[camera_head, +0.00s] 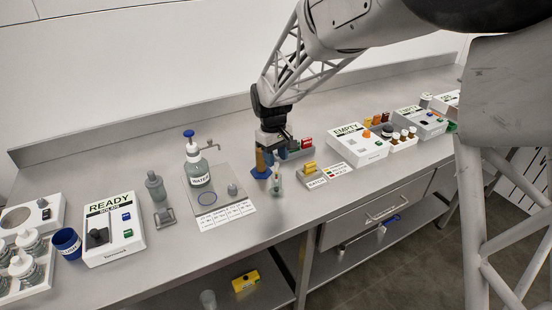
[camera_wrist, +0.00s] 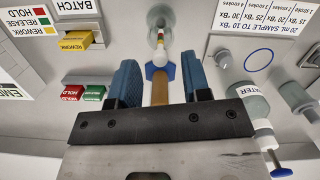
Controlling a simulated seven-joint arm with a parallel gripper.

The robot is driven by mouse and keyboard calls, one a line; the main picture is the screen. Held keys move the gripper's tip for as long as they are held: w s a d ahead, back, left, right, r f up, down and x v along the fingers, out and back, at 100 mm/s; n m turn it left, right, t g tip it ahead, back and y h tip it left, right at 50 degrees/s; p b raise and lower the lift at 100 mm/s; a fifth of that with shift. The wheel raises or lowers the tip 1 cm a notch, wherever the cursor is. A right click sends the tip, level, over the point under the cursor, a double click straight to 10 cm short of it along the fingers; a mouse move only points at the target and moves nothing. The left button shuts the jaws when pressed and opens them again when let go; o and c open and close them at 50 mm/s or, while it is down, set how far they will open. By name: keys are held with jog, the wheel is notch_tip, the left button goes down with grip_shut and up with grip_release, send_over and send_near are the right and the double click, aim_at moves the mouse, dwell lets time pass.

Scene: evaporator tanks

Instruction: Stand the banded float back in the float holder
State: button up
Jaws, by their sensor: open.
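My gripper (camera_wrist: 160,85) has its two blue fingers apart in the wrist view. A tan rod with a blue six-sided collar (camera_wrist: 160,72) shows between them. The fingers appear clear of the rod. A small pale piece with a red mark (camera_wrist: 160,54) shows just beyond the collar and may be the banded float. It overlaps a clear glass vessel (camera_wrist: 158,17), and I cannot tell whether it is inside. In the head view my gripper is low over the bench, just behind the glass vessel (camera_head: 276,183). I cannot identify the float holder with certainty.
The water bottle (camera_head: 198,171) stands to the left on a tray (camera_head: 225,180) beside a text card. Red and green blocks (camera_wrist: 83,92) and the yellow batch block (camera_wrist: 76,41) are close by. The white EMPTY box (camera_head: 358,143) is to the right. Bench front is narrow.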

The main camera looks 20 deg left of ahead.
notch_tip(320, 180, up, 7)
jog(key=shift+w+a, duration=0.25)
jog(key=shift+a, duration=0.1)
dwell(0.9)
jog(key=s+d+r+m+t+y, duration=0.1)
jog(key=s+d+r+m, duration=0.4)
jog(key=d, duration=0.8)
jog(key=s+d+r, duration=0.3)
jog(key=s+d, duration=0.3)
jog(key=d, duration=0.6)
jog(key=s+d+f+m+t, duration=0.1)
jog(key=s+d+m, duration=0.2)
jog(key=s+d, duration=0.4)
jog(key=s+d+f+m+t, duration=0.1)
jog(key=s+d+m, duration=0.2)
jog(key=s+d, duration=0.5)
jog(key=s, duration=0.5)
jog(key=shift+s+d+f, duration=0.2)
jog(key=shift+s+d, duration=0.1)
jog(key=shift+s, duration=0.1)
